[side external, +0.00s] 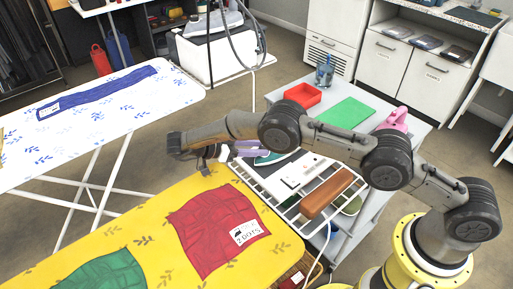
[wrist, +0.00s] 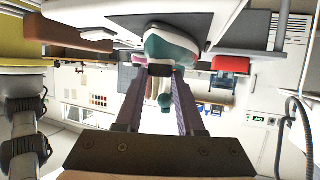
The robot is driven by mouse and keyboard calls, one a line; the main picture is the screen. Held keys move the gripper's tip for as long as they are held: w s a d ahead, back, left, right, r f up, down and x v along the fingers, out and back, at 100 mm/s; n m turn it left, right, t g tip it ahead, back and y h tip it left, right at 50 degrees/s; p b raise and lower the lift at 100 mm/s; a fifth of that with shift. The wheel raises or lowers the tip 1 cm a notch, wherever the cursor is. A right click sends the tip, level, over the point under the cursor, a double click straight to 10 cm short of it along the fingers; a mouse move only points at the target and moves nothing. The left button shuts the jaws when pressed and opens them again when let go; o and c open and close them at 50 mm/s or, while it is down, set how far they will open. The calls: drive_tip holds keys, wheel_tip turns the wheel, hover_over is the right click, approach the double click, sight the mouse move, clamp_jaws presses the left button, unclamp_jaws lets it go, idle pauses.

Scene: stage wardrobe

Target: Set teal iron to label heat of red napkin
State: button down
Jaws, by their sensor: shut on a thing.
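The teal iron (side external: 266,160) rests at the left end of the white rack, partly hidden by my arm. In the wrist view, the teal and white iron (wrist: 172,46) is at the fingertips. My gripper (side external: 262,151), with pale purple fingers, reaches it from the left. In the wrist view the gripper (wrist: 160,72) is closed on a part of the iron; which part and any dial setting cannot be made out. The red napkin (side external: 205,240) lies on the yellow ironing board, with a white label (side external: 248,232) whose print is too small to read surely.
A brown block (side external: 327,194) and a white device (side external: 301,171) lie beside the iron. A red tray (side external: 303,95), green mat (side external: 346,114) and pink object (side external: 394,119) are behind. A green cloth (side external: 100,272) lies on the yellow board; a blue cloth (side external: 97,90) lies on a white board.

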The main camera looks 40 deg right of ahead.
idle(0.3)
drive_tip(key=c, duration=0.5)
unclamp_jaws()
wheel_tip(320, 180, up, 4)
drive_tip(key=shift+s+f, duration=0.1)
drive_tip(key=shift+f, duration=0.05)
drive_tip(key=s+d+r, duration=0.1)
drive_tip(key=s+r, duration=0.2)
drive_tip(key=s, duration=0.1)
drive_tip(key=s+r, duration=0.3)
drive_tip(key=s, duration=0.2)
drive_tip(key=s+d+r, duration=0.1)
drive_tip(key=s+r, duration=0.2)
drive_tip(key=s, duration=0.1)
drive_tip(key=shift+s+d+r, duration=0.2)
drive_tip(key=shift+s+d, duration=0.1)
drive_tip(key=shift+d, duration=0.05)
